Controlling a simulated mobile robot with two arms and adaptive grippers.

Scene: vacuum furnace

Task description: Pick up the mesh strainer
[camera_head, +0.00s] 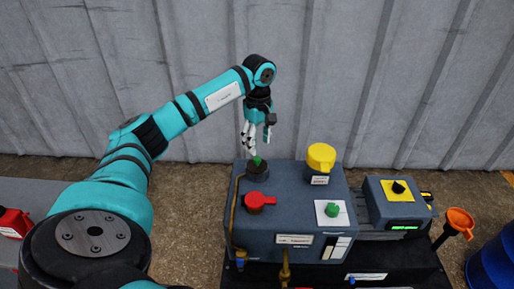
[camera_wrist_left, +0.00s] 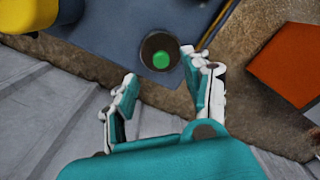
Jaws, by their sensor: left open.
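I cannot make out a mesh strainer for certain in either view. My left gripper (camera_head: 258,142) is open above the back left corner of the furnace unit (camera_head: 290,215). Below its fingers is a black round port (camera_head: 258,171) with a small green piece in it. In the left wrist view, the open fingers of my left gripper (camera_wrist_left: 167,77) point toward this dark port (camera_wrist_left: 147,48), whose green disc (camera_wrist_left: 161,60) shows between and just beyond the fingertips. Nothing is between the fingers. My right gripper is not in view.
On the unit are a yellow cap (camera_head: 320,157), a red lever (camera_head: 257,200) and a green knob (camera_head: 333,210). A control box (camera_head: 398,200) and an orange funnel-like piece (camera_head: 460,220) stand to the right. A corrugated wall (camera_head: 340,80) is behind.

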